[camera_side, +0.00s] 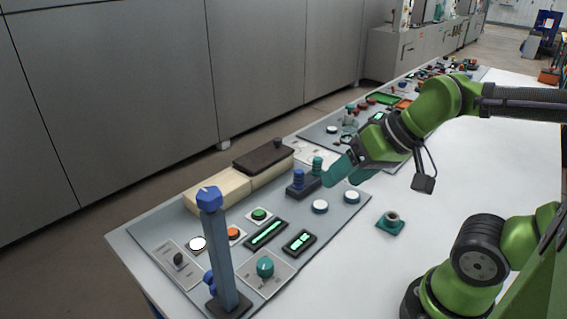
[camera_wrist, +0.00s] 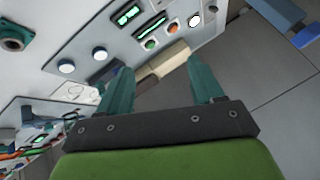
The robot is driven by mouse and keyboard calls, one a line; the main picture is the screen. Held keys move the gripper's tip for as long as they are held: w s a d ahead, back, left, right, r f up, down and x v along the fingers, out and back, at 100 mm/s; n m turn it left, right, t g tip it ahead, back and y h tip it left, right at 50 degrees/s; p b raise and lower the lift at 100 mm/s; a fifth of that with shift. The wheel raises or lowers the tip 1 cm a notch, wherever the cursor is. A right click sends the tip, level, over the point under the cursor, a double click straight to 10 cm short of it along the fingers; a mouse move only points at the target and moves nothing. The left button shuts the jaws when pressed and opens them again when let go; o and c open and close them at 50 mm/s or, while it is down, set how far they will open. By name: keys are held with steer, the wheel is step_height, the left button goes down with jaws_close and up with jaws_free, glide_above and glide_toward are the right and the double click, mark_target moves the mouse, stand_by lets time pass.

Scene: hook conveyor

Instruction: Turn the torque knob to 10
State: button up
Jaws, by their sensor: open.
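The control panel (camera_side: 222,250) holds two knobs on light plates: a teal knob (camera_side: 265,267) near its front edge and a black knob (camera_side: 178,258) at the left. Labels are too small to read, so I cannot tell which one is torque. My gripper (camera_side: 343,178) is up and to the right of both knobs, above the panel's far right part, apart from them. In the wrist view its teal fingers (camera_wrist: 162,84) are spread with nothing held between them.
A tall blue post (camera_side: 222,255) stands at the panel's front left, beside the teal knob. Two lit displays (camera_side: 267,233) (camera_side: 299,242), an orange button (camera_side: 234,233) and a green button (camera_side: 259,214) lie behind. A blue-and-teal plug block (camera_side: 303,186) is near my fingers.

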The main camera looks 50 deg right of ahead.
steer(key=w+a+f+g, duration=0.4)
steer(key=w+a+g, duration=0.1)
steer(key=w+a, duration=0.2)
steer(key=m+g+h, duration=0.2)
steer(key=m, duration=0.3)
glide_above(265, 264)
step_height(265, 264, down, 3)
step_height(265, 264, down, 16)
steer(key=shift+r, duration=0.2)
steer(key=c, duration=1.1)
steer(key=shift+o, duration=0.2)
